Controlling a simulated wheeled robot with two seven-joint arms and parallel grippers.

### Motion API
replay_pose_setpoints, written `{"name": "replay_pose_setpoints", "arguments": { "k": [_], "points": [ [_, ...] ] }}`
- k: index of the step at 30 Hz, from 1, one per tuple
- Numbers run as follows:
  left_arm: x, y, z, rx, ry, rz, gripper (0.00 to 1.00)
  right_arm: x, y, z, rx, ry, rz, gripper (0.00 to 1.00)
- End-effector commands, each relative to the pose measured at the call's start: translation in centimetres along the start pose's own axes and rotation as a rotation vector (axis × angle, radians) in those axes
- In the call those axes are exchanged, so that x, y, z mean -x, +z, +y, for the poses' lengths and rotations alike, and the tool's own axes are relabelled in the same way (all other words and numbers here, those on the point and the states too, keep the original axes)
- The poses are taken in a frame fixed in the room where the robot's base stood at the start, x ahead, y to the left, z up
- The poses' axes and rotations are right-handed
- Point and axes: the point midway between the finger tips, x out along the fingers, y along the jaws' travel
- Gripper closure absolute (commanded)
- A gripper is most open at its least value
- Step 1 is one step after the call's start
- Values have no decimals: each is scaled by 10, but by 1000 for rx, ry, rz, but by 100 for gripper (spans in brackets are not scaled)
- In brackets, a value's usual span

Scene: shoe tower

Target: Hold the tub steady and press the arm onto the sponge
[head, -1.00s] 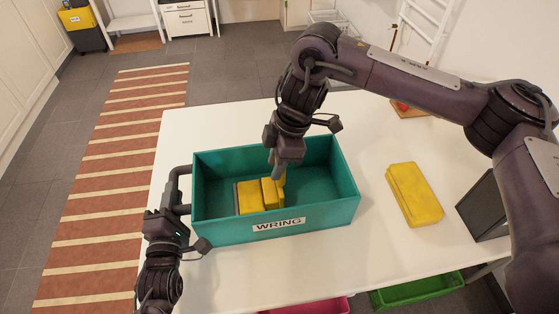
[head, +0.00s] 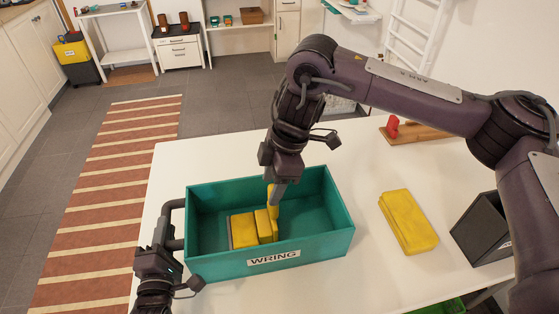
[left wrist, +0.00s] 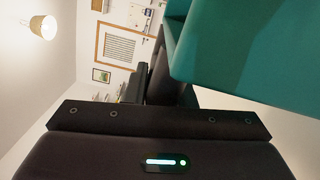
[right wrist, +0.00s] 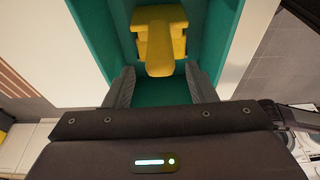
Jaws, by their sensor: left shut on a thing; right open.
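The teal tub (head: 300,252), labelled WRING, stands on the white table. Inside it are a yellow block that looks like the sponge (head: 243,231), with a grey plate at its left side, and another yellow block beside it. A yellow upright arm (head: 273,203) rises at their right; it also shows in the right wrist view (right wrist: 160,50). My right gripper (head: 277,192) is over the tub, open, with its fingers apart on either side of the arm. My left gripper (head: 176,256) is shut on the dark handle (head: 173,218) at the tub's left end; its fingertips are partly hidden.
A yellow folded block (head: 408,220) lies on the table right of the tub. A dark open box (head: 482,230) stands at the right edge. A wooden board (head: 420,134) with a red item is at the back right.

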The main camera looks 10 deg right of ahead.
Motion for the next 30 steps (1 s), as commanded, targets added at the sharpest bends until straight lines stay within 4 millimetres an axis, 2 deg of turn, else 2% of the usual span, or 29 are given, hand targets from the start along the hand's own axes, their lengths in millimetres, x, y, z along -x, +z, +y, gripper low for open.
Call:
{"name": "replay_pose_setpoints", "arguments": {
  "k": [1,6,12,18,30],
  "points": [
    [2,-2,-10,-1,-24,6,100,12,0,1,1,7,-2,49],
    [2,-3,-10,-2,-24,7,100,46,0,0,1,6,-1,49],
    [2,-3,-10,-2,-24,7,100,72,0,0,1,3,1,49],
    [2,-3,-10,-2,-24,8,100,81,0,-1,0,0,1,49],
    [2,-4,-10,-2,-24,9,100,81,0,-1,1,0,1,49]
  ]
}}
